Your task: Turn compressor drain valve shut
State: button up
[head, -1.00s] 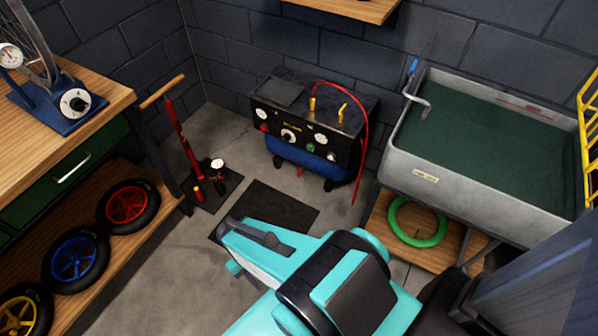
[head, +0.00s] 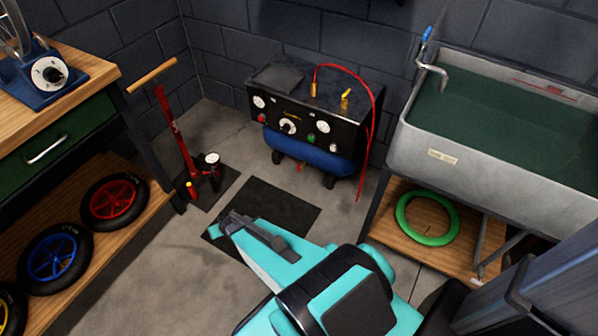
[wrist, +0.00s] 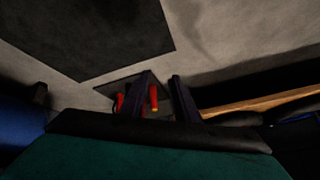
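The compressor (head: 310,115) stands against the back wall in the head view, with a black panel of gauges and knobs above a blue tank (head: 310,151). A small red part (head: 299,166), perhaps the drain valve, shows under the tank; its setting is too small to tell. My gripper (head: 226,224) is over the dark floor mat, in front of and left of the compressor, touching nothing. In the wrist view its two dark fingers (wrist: 160,95) stand apart with nothing held between them. A blue shape (wrist: 18,135) at the left edge there looks like the tank.
A red floor pump (head: 180,140) stands left of the compressor; it shows beyond my fingers in the wrist view (wrist: 153,97). A workbench with wheels on its shelf (head: 150,215) is at left. A grey sink (head: 420,155) is at right. The floor mat (head: 275,205) is clear.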

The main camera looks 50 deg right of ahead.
jog(key=w+d+f+m+t+h+b, duration=0.2)
jog(key=w+d+f+t+h+b, duration=0.15)
jog(key=w+d, duration=0.4)
jog(key=m+g+h+b, duration=0.6)
jog(key=m+h+b, duration=0.4)
jog(key=h+b, duration=0.4)
send_near(298, 166)
jog(key=a, duration=0.3)
jog(key=shift+s+f, duration=0.15)
jog(key=shift+s, duration=0.2)
jog(key=shift+d, duration=0.2)
jog(key=b+x, duration=0.3)
jog(key=x, duration=0.9)
jog(key=shift+d+b, duration=0.1)
jog(key=shift+b, duration=0.3)
jog(key=shift+w+d, duration=0.2)
jog(key=shift+d, duration=0.45)
